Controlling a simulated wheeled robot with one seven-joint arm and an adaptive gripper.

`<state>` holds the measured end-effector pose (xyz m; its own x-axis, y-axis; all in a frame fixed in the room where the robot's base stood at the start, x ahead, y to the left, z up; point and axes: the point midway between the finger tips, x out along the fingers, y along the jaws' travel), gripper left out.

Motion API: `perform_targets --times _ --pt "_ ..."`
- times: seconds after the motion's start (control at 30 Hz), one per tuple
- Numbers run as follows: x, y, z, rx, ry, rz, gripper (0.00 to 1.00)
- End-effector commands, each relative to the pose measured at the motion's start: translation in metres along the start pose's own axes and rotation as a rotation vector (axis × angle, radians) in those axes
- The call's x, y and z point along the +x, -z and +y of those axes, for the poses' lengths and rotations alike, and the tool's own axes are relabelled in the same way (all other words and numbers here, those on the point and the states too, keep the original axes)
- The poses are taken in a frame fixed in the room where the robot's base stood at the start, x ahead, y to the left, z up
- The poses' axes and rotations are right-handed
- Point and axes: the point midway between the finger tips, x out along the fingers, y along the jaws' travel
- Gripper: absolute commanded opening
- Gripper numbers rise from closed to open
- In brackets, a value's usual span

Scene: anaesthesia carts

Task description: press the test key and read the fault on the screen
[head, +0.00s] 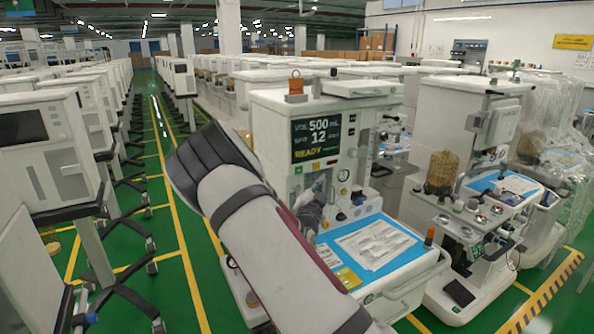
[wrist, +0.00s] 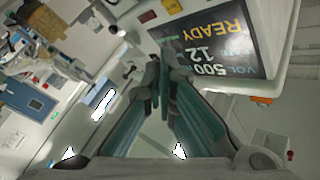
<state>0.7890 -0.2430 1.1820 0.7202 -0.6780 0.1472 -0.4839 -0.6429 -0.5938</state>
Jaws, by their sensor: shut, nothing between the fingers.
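The screen (head: 316,138) on the front of the nearest anaesthesia cart (head: 275,105) is lit. It reads 500 mL, 12 and READY; no fault text shows. It appears rotated in the wrist view (wrist: 215,40). I cannot tell which is the test key. My gripper (head: 319,186) is shut and empty, just below the screen, partly hidden by my arm. Its fingertips show in the wrist view (wrist: 160,72); contact cannot be told.
A blue work surface (head: 350,275) with papers (head: 375,243) juts out below the panel. An orange block (head: 296,86) stands on the cart's top. Another cart (head: 450,120) stands close on the right. A green aisle with yellow lines runs on the left.

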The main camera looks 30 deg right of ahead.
Motion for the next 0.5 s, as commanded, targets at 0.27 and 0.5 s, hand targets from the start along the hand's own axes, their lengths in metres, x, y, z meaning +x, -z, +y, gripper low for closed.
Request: perform_targets --times 0.27,0.5 --pt "0.002 -0.002 -0.001 0.0 -0.001 -0.001 0.0" --pt "0.018 -0.015 -0.012 0.0 -0.001 0.0 0.0"
